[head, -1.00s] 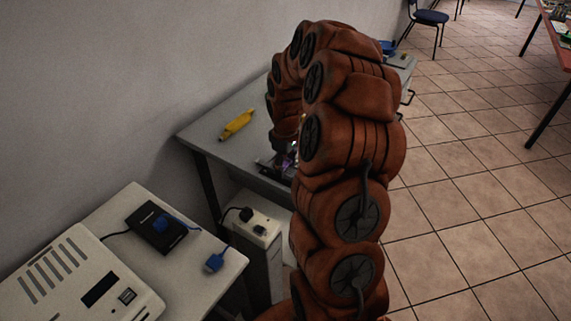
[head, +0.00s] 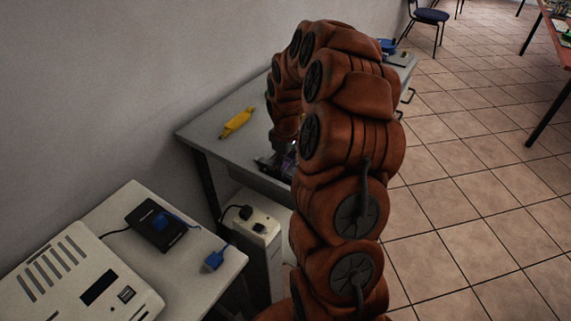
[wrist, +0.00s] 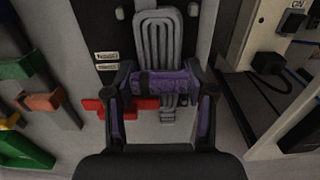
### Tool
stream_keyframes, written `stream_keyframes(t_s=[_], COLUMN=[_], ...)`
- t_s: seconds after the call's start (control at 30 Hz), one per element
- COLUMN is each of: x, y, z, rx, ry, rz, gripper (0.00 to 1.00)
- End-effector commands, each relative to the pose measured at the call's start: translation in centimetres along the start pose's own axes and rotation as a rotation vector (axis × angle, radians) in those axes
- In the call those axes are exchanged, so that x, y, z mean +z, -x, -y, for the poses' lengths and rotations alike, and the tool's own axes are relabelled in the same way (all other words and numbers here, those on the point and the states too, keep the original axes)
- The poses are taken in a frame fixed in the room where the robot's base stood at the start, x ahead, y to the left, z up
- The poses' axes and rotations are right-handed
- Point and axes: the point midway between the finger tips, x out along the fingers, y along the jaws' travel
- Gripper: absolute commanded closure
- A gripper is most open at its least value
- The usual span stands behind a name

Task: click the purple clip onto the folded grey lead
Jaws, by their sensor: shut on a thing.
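In the wrist view, my gripper (wrist: 164,88) is shut on the purple clip (wrist: 178,80), which lies crosswise between the two fingers. The folded grey lead (wrist: 160,25) runs in flat parallel loops away from me, and its lower part shows again below the clip. The clip crosses in front of the lead. I cannot tell whether it touches the lead or is fastened round it. In the head view my arm hides most of the gripper and the lead.
A red piece (wrist: 115,106) lies left of the clip. Green and orange pieces (wrist: 40,101) sit on a rack at the left. A white box with a black plug (wrist: 268,65) stands right. In the head view, a yellow thing (head: 237,122) lies on the grey table (head: 215,115).

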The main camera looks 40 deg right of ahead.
Motion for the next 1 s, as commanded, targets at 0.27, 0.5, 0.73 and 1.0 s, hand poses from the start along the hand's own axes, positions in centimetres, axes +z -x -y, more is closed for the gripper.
stream_keyframes(t_s=[0.27,0.5,0.73,1.0], x=[0.01,0.01,0.00,0.00], y=[-0.38,-0.43,-0.41,-0.40], z=[0.00,0.01,0.00,0.00], rx=[0.000,0.000,0.000,0.000], ry=[0.000,0.000,0.000,0.000], rz=[0.000,0.000,0.000,0.000], gripper=[0.70,0.38,0.16,0.10])
